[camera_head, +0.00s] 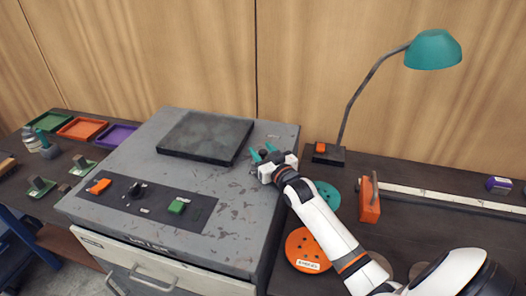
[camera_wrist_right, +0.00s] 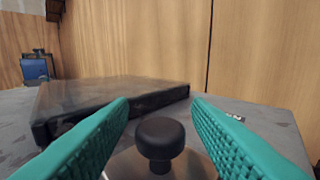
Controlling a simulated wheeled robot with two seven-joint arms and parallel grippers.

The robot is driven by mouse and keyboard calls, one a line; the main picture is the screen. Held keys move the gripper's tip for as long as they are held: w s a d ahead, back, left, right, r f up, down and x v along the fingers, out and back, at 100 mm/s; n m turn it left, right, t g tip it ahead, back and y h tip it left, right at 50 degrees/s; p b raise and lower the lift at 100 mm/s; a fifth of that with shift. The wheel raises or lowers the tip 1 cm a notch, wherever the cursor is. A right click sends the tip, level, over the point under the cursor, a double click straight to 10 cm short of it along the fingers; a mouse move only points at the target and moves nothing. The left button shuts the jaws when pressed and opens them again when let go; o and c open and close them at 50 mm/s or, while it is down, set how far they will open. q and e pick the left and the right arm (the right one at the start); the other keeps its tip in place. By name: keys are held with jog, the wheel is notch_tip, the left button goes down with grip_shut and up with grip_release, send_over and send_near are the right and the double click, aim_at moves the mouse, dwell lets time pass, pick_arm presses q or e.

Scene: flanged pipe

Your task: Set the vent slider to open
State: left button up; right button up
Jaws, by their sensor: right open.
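My right gripper (camera_head: 263,152) is open over the right side of the grey machine top (camera_head: 225,185), its teal fingers pointing to the back left. In the right wrist view, a round black knob (camera_wrist_right: 160,138) on a metal plate (camera_wrist_right: 195,165) stands upright between the two open fingers (camera_wrist_right: 160,112), nearer the camera than their tips. Neither finger visibly touches it. It appears to be the vent slider's knob; its open and closed marks cannot be read. In the head view the gripper mostly hides it. My left gripper is not in view.
A raised dark plate (camera_head: 206,138) lies on the machine behind the gripper. A front panel (camera_head: 145,204) carries an orange switch, black knob and green switch. A teal lamp (camera_head: 433,50), orange disc (camera_head: 306,250) and orange block (camera_head: 369,200) are at the right.

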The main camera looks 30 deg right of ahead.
grip_shut()
jog(key=w+d+b, duration=0.2)
jog(key=d, duration=0.1)
jog(key=w+d+b, duration=0.2)
jog(key=w+d, duration=0.1)
jog(key=shift+w+d+f, duration=0.15)
jog(key=shift+f, duration=0.05)
jog(key=shift+d+r, duration=0.1)
jog(key=shift+r, duration=0.25)
jog(key=shift+c, duration=1.2)
grip_release()
jog(key=shift+o, duration=1.2)
jog(key=shift+w, duration=0.15)
jog(key=s, duration=0.7)
jog(key=s+b, duration=0.1)
jog(key=s, duration=0.2)
jog(key=shift+s+a+f, duration=0.25)
jog(key=shift+s+a, duration=0.1)
jog(key=shift+a, duration=0.05)
jog(key=shift+s+r, duration=0.1)
jog(key=shift+s, duration=0.6)
